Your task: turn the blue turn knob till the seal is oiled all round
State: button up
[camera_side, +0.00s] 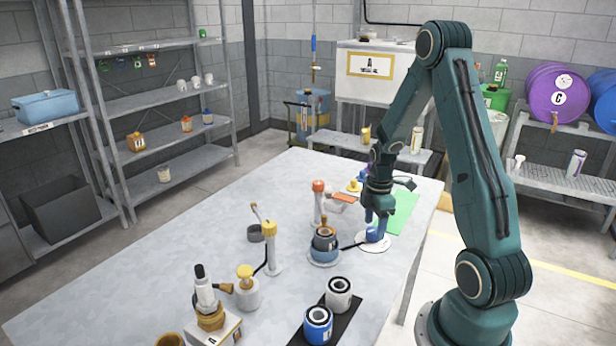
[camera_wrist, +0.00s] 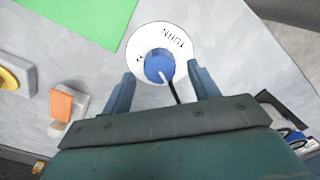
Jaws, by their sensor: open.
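My gripper (camera_wrist: 163,85) is open, with one finger on each side of the knob and a gap to both in the wrist view. In the side view my gripper (camera_side: 374,215) points down just above the knob (camera_side: 375,234). A black rod or cable runs from the disc to a reel with a blue lower part (camera_side: 324,252) and a dark top. The seal cannot be made out clearly.
An orange-topped post (camera_side: 318,203) and a yellow-topped post (camera_side: 270,248) stand near the reel. A green sheet (camera_side: 404,212) lies beside the disc. A blue cup (camera_side: 318,324) and a white cup (camera_side: 339,294) stand on a black strip in front.

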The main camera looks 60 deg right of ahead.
jog(key=shift+f, duration=1.05)
jog(key=c, duration=1)
jog(key=shift+o, duration=0.2)
